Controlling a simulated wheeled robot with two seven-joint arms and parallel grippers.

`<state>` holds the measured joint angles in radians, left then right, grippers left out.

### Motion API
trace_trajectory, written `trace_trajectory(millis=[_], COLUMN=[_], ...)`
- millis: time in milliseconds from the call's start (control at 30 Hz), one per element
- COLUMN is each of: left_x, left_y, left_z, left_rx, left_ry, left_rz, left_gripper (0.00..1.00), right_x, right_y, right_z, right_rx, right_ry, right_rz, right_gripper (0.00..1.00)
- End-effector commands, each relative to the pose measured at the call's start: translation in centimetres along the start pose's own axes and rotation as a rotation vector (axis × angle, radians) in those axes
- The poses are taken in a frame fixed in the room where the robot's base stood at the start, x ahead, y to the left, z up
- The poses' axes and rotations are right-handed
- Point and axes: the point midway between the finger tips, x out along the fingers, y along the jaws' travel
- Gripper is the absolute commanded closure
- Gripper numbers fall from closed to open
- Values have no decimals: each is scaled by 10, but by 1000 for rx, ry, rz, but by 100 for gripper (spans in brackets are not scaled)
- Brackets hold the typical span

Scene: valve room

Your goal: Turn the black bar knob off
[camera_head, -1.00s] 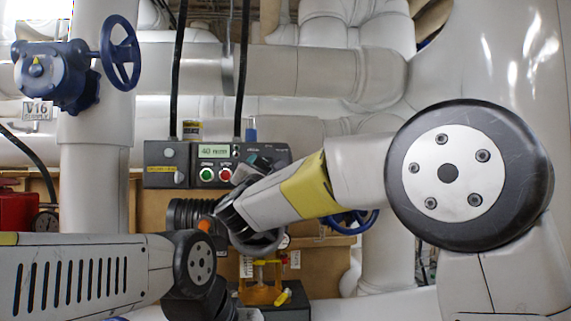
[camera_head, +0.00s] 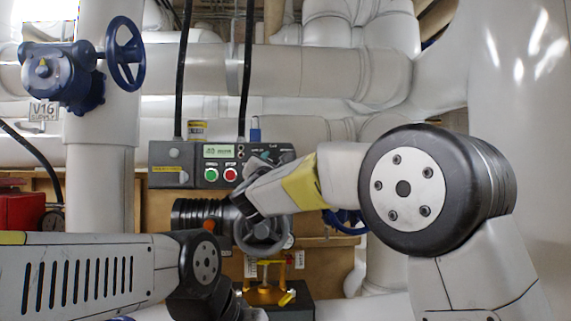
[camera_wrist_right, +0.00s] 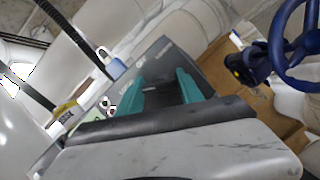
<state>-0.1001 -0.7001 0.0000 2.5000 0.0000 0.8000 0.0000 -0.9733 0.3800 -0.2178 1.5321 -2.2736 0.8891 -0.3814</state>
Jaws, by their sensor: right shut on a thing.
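The grey control panel (camera_head: 205,151) is in the middle of the head view, with a lit display (camera_head: 217,151), a green button (camera_head: 211,174) and a red button (camera_head: 230,174). My right gripper (camera_head: 267,159) is at the panel's right part. In the right wrist view its teal fingers (camera_wrist_right: 160,86) reach to the panel face (camera_wrist_right: 203,68), shut on the black bar knob. The knob itself is mostly hidden behind the fingers, so its angle cannot be told. My left arm crosses the lower left of the head view; its gripper does not show.
A blue handwheel valve (camera_head: 125,54) is at the upper left. Another blue handwheel (camera_head: 345,221) is partly behind my right arm. A black ribbed cylinder (camera_head: 190,213) and a yellow fixture (camera_head: 265,292) are below the panel. Black cables (camera_head: 245,70) rise from the panel.

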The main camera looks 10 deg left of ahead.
Motion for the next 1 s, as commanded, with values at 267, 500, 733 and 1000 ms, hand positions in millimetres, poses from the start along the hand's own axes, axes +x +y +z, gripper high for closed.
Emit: trace_trajectory(millis=[267,500,733,1000], left_x=[0,0,0,0], left_y=[0,0,0,0], left_z=[0,0,0,0], left_rx=[0,0,0,0], left_ry=[0,0,0,0], left_rz=[0,0,0,0], left_gripper=[100,100,100,100], right_x=[0,0,0,0], right_y=[0,0,0,1], right_z=[0,0,0,0], right_rx=[23,131,313,550], right_ry=[0,0,0,0], right_rz=[-9,-53,-129,-227], right_gripper=[97,97,97,97])
